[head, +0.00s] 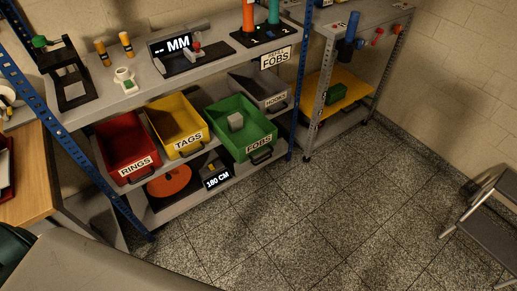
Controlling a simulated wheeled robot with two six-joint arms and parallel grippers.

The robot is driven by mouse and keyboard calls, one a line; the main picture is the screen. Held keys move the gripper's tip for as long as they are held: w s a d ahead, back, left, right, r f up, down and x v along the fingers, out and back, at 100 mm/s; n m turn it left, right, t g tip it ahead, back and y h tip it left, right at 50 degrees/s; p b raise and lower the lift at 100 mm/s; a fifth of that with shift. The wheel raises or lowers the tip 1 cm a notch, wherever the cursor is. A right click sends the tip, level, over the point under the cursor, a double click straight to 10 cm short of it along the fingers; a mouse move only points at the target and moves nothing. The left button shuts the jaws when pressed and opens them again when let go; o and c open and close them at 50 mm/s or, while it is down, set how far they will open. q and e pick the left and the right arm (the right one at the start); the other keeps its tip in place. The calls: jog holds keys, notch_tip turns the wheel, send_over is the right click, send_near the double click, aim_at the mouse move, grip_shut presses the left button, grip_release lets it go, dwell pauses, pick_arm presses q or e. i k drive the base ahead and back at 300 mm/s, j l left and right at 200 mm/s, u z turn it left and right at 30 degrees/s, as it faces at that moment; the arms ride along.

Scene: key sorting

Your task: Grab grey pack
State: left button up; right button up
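A small grey block-shaped pack (235,121) sits inside the green bin labelled FOBS (262,137), on the shelf below the grey worktop. It lies toward the left part of the bin, and its top and front faces show. Neither of my grippers shows in the head view, so I cannot tell their state or distance from the pack.
Red RINGS (125,147), yellow TAGS (180,125) and grey HOOKS (258,91) bins stand around the green bin. A blue rack post (298,90) rises at its right. The speckled floor (330,215) in front is clear; a step stool (485,215) stands far right.

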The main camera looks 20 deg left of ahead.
aim_at(235, 121)
jog(key=u, duration=0.25)
jog(key=i+l+u, duration=0.2)
jog(key=u, duration=0.25)
jog(key=i+l+u, duration=0.3)
jog(key=u, duration=0.15)
jog(key=i+l+u, duration=0.15)
jog(key=l+u, duration=0.3)
